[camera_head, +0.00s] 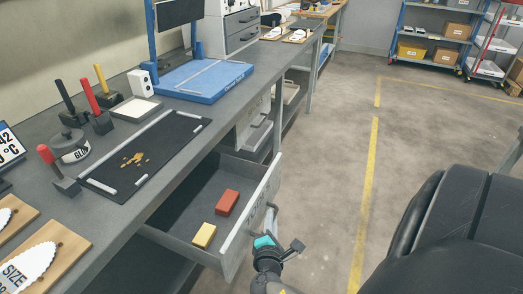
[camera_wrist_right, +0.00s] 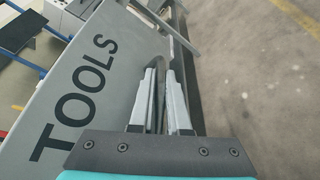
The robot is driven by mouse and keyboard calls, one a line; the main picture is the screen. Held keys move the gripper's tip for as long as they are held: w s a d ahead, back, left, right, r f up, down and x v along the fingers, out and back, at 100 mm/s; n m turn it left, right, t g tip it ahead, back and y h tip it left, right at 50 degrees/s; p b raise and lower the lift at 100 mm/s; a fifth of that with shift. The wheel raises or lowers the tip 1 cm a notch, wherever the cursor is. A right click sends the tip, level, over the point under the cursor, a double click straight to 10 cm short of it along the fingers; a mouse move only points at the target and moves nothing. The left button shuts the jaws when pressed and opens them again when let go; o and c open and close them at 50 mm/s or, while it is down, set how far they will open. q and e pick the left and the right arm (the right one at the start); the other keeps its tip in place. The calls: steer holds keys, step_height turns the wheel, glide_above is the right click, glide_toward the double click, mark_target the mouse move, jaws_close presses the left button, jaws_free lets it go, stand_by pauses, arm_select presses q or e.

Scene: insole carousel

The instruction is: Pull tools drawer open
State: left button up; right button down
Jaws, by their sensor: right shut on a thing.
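The tools drawer (camera_head: 185,222) stands pulled out from under the workbench in the head view, with a red block (camera_head: 227,202) and a yellow block (camera_head: 204,235) inside. Its grey front panel (camera_wrist_right: 75,85) carries the word TOOLS in the right wrist view. My right gripper (camera_head: 270,222) is at the outer side of the drawer front, shut on the drawer handle (camera_wrist_right: 163,55), as its fingers (camera_wrist_right: 161,95) show in the right wrist view. Part of the handle is hidden by the fingers. My left gripper is not in view.
The workbench (camera_head: 130,205) runs along the left with a black mat (camera_head: 150,150), a glue pot (camera_head: 70,147) and a blue stand base (camera_head: 205,82). A shelf rack (camera_head: 432,45) with boxes stands far back. The floor (camera_head: 330,170) right of the drawer is clear.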

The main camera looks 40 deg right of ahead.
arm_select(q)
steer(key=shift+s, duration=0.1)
arm_select(e)
steer(key=shift+s+d, duration=0.15)
steer(key=shift+s, duration=0.1)
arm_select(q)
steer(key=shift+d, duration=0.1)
arm_select(e)
steer(key=c, duration=0.9)
jaws_free()
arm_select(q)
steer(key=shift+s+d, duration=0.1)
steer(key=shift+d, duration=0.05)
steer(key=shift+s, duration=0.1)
